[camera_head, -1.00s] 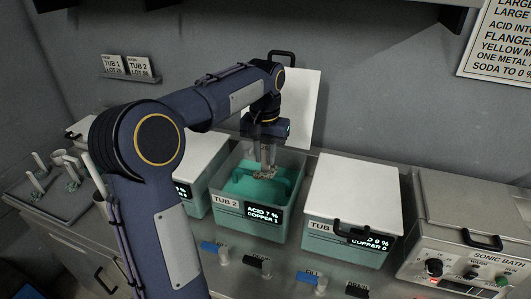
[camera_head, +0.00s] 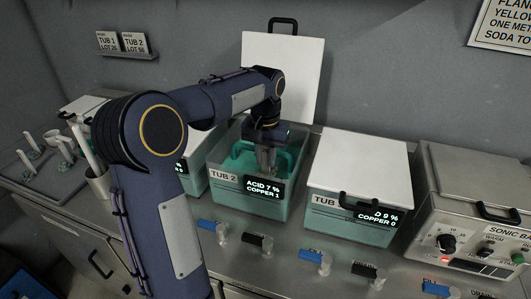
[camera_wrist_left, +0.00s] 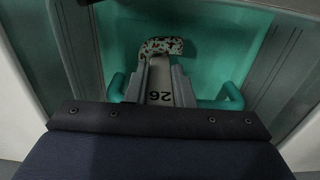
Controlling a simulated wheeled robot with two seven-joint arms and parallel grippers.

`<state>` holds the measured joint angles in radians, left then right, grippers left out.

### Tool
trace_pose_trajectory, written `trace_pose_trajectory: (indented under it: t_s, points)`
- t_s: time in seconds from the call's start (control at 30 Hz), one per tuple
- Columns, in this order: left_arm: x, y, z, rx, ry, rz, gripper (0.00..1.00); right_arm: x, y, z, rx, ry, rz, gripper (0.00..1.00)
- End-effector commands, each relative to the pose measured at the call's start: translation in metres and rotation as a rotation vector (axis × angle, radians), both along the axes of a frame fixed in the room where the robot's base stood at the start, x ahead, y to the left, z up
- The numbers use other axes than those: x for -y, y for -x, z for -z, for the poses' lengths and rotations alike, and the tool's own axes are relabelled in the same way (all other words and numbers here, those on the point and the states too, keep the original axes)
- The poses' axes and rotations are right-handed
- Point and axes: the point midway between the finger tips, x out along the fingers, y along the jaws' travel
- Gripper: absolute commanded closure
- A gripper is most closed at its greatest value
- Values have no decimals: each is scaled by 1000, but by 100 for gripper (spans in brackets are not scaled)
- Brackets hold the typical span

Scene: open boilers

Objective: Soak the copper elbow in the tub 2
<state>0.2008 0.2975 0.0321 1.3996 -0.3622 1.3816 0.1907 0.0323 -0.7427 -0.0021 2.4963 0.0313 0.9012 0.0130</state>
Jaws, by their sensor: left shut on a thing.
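Tub 2 (camera_head: 222,177) is a teal tub with its white lid (camera_head: 275,70) standing open behind it. Its display (camera_head: 264,188) reads ACID 7 % and COPPER 1. My left gripper (camera_head: 267,163) points down inside the tub. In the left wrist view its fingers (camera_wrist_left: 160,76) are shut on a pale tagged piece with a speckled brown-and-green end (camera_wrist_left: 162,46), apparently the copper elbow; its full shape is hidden. Teal liquid or tub floor lies around it; I cannot tell how deep it sits. A teal handle-like bar (camera_wrist_left: 231,92) flanks the fingers. My right gripper is not in view.
A closed tub (camera_head: 355,170) stands to the right, displaying COPPER 0. Another tub (camera_head: 196,163) stands to the left. A sonic bath (camera_head: 468,225) is at far right. Blue and black valve handles (camera_head: 258,240) line the bench front. A tray with fittings (camera_head: 45,165) is at left.

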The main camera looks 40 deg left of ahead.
Motion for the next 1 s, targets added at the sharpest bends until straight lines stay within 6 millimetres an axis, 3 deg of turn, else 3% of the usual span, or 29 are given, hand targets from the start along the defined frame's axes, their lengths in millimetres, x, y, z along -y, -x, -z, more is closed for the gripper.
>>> trace_pose_trajectory:
  t_s: [0.4, 1.0]
  points:
    - [0, 0, 41, -1, 0, 0, 100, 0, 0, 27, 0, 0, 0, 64]
    - [0, 0, 49, -1, 0, 0, 100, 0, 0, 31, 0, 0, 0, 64]
